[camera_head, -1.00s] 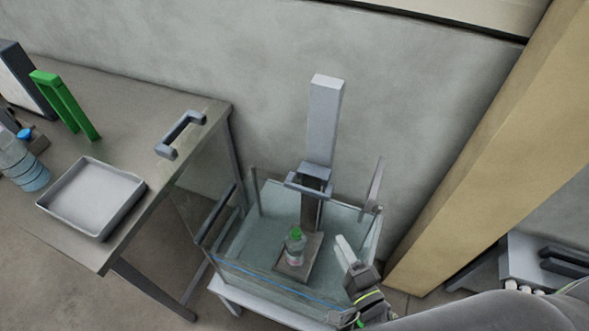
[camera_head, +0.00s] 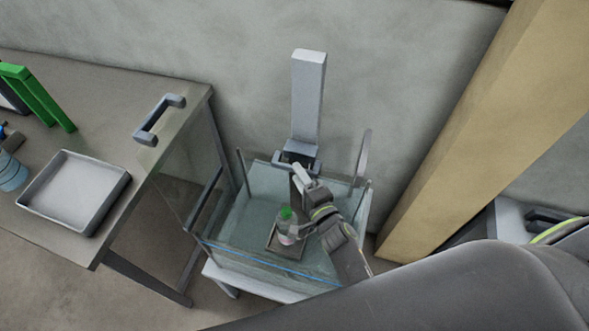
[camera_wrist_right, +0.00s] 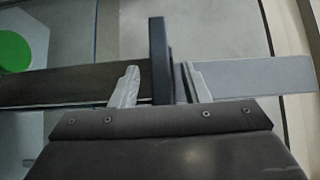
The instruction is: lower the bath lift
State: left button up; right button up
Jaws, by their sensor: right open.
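The bath lift has a tall pale column (camera_head: 308,100) against the wall, with a dark bar handle (camera_head: 315,166) low on its front. Its small platform (camera_head: 270,248) is down inside the glass tank (camera_head: 240,225), carrying a clear bottle with a green cap (camera_head: 286,213). My right gripper (camera_head: 301,176) is over the tank at the handle. In the right wrist view the dark handle (camera_wrist_right: 159,45) stands between the open fingers of that gripper (camera_wrist_right: 162,82), with gaps visible on both sides. The green cap (camera_wrist_right: 14,52) shows at its left edge. My left gripper is out of view.
A bench (camera_head: 150,185) to the left holds a grey tray (camera_head: 75,190), a dark bar handle (camera_head: 160,120) and a green stand (camera_head: 40,98). A tan post (camera_head: 480,120) rises to the right of the tank. The tank's walls stand close around my right wrist.

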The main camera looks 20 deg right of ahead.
jog(key=shift+w+a+f, duration=0.1)
jog(key=shift+w+a, duration=0.05)
jog(key=shift+w, duration=0.45)
jog(key=shift+w+a, duration=0.1)
jog(key=shift+w, duration=0.85)
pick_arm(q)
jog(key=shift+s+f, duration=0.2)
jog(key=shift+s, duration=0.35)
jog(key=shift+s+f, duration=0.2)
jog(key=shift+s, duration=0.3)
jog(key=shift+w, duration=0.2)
pick_arm(e)
grip_shut()
